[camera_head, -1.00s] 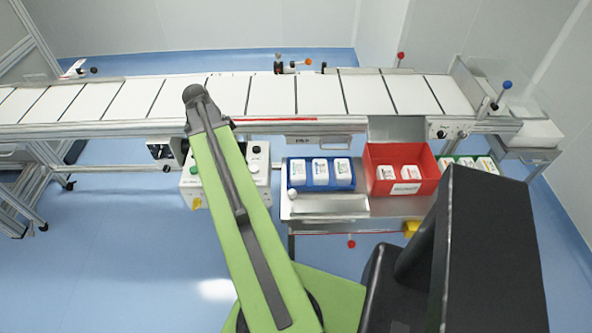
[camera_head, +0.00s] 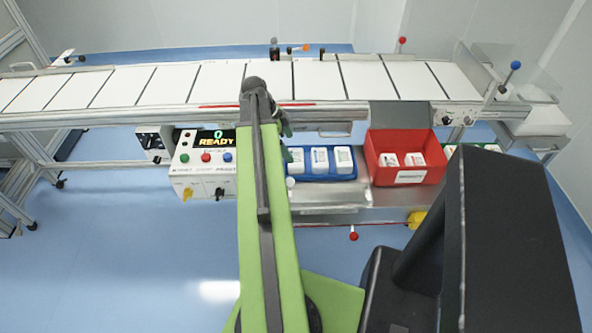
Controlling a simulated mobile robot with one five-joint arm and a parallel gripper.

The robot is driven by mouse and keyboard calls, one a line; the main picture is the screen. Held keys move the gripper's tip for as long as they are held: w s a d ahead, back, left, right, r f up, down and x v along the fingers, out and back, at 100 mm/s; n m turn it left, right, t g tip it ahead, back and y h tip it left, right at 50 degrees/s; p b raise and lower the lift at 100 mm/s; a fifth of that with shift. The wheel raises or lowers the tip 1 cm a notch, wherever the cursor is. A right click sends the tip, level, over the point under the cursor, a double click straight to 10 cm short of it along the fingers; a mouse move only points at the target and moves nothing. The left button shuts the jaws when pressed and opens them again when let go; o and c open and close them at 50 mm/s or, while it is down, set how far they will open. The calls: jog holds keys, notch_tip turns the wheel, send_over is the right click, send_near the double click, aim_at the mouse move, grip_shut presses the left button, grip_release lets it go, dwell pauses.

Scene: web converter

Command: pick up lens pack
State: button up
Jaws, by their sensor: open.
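Several white packs with printed labels are in view, and I cannot tell which one is the lens pack. A row of white packs (camera_head: 319,160) sits in a blue tray (camera_head: 322,178) on the metal shelf below the conveyor. More white packs (camera_head: 413,160) lie in a red bin (camera_head: 405,177) to the right. My gripper (camera_head: 285,125) shows only as a small dark part beside the top of my green arm, above and near the left end of the blue tray. It is open, with its fingertips mostly hidden, and apart from the packs as far as I see.
The conveyor (camera_head: 220,84) with white panels runs across behind the shelf. A control box (camera_head: 203,170) showing READY stands to the left of my arm. A green tray (camera_head: 451,151) is mostly hidden right of the red bin. Blue floor (camera_head: 90,260) is clear in front.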

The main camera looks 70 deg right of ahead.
aim_at(295, 157)
jog(key=shift+b+x, duration=0.45)
jog(key=shift+x, duration=0.8)
jog(key=shift+f, duration=0.1)
jog(key=b+x, duration=0.5)
jog(key=shift+w+a+f, duration=0.1)
jog(key=shift+a+f, duration=0.05)
jog(key=shift+a, duration=0.05)
jog(key=shift+r, duration=0.2)
jog(key=shift+c, duration=0.3)
jog(key=c, duration=1.2)
jog(key=shift+r+p, duration=0.1)
jog(key=shift+p, duration=0.2)
